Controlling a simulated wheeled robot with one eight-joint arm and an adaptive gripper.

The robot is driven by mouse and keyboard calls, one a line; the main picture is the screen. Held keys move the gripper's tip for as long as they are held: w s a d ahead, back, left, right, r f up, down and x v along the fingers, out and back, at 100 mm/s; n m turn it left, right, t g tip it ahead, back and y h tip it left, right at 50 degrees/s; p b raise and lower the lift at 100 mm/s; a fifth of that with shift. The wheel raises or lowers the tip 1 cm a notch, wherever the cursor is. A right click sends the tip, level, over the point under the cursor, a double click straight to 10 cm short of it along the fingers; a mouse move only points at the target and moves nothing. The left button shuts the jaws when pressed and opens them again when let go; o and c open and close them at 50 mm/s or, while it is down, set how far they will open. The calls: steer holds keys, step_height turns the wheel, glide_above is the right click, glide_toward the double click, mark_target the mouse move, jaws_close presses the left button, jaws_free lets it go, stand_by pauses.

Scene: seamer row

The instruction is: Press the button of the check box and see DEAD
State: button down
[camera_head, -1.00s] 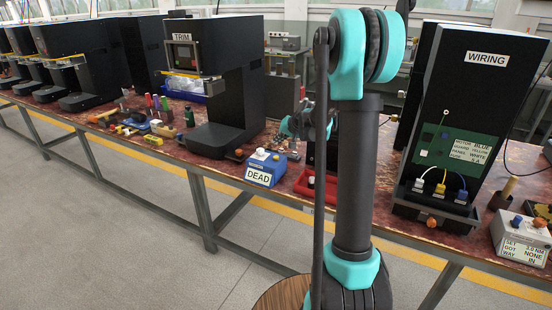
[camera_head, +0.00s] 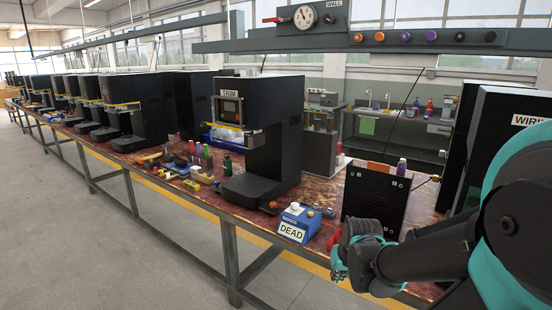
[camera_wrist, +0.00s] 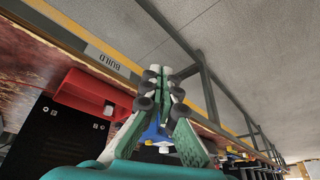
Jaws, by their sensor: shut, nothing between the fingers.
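The blue check box (camera_head: 298,222) stands near the front edge of the bench. Its front sign reads DEAD, and a pale button (camera_head: 295,206) sits on its top. My gripper (camera_head: 338,268) is to the right of the box and apart from it in the picture, low by the bench's front edge. In the wrist view the fingers of my gripper (camera_wrist: 162,82) are closed together and empty. Part of the blue box (camera_wrist: 153,131) shows between and behind the fingers there, mostly hidden by them.
A black machine marked TRIM (camera_head: 275,150) stands behind the box. A dark panel (camera_head: 376,195) stands just right of it. A red tray (camera_wrist: 85,92) shows in the wrist view. Small tools (camera_head: 185,165) lie to the left. The floor in front is clear.

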steer(key=shift+h, duration=0.3)
steer(key=s, duration=0.1)
steer(key=s+f, duration=0.1)
steer(key=s+d, duration=0.1)
steer(key=s, duration=0.1)
steer(key=shift+f, duration=0.4)
steer(key=shift+d, duration=0.1)
stand_by(0.5)
